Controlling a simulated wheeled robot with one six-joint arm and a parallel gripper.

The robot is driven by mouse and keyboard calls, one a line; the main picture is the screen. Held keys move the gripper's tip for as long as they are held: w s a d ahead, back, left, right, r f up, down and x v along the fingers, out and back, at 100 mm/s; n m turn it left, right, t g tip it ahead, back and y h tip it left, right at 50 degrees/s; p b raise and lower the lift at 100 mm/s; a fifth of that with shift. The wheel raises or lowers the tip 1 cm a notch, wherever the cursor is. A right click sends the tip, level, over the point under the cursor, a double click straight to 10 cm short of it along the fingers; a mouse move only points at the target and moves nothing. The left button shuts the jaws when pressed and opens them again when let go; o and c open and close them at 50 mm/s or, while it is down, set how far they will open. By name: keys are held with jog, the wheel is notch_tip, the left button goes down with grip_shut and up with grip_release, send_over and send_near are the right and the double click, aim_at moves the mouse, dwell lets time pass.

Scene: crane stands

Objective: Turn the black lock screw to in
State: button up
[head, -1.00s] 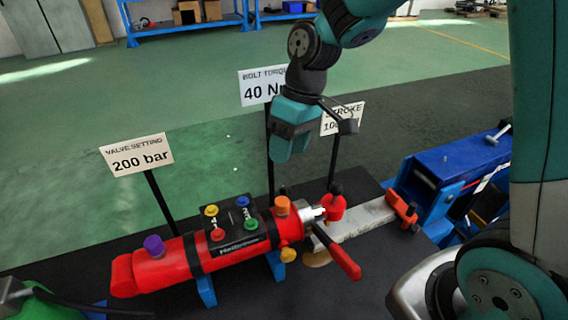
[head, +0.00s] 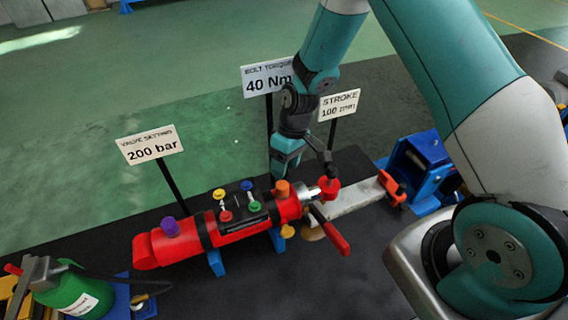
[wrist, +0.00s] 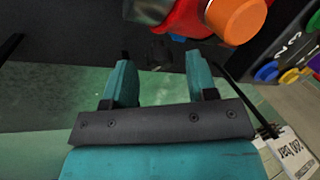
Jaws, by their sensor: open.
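The red hydraulic cylinder (head: 232,226) lies on blue supports, with an orange knob (head: 282,189) near its right end. My gripper (head: 284,172) points down just behind that end, its teal jaws apart. In the wrist view my open gripper (wrist: 160,70) has nothing between its fingers. A dark, unclear shape (wrist: 160,50) shows just beyond the fingertips, under the red body; it may be the black lock screw, but I cannot tell its setting. In the head view my gripper and the cylinder hide that spot. The orange knob (wrist: 236,18) shows at upper right of the wrist view.
Signs on black posts, one reading 40 Nm (head: 267,78), stand behind the cylinder. A red-handled lever (head: 331,234) juts forward at its right end. A red knob (head: 329,188) and a blue frame (head: 420,165) stand right. A green bottle (head: 78,292) stands front left.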

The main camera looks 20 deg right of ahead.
jog(key=shift+x, duration=0.85)
jog(key=c, duration=0.9)
jog(key=shift+m, duration=0.3)
jog(key=m+h+b, duration=0.1)
jog(key=m, duration=0.2)
jog(key=shift+t+h, duration=0.4)
jog(key=m+h+b, duration=0.1)
jog(key=m, duration=0.3)
jog(key=shift+w+a+h, duration=0.1)
jog(key=shift+h, duration=0.3)
jog(key=m+h, duration=0.1)
jog(key=m, duration=0.1)
jog(key=m+b, duration=0.1)
jog(key=m, duration=0.1)
jog(key=shift+g+h, duration=0.3)
jog(key=shift+h, duration=0.1)
jog(key=shift+m+g+h+b, duration=0.55)
jog(key=shift+m+b, duration=0.3)
jog(key=shift+m, duration=1.05)
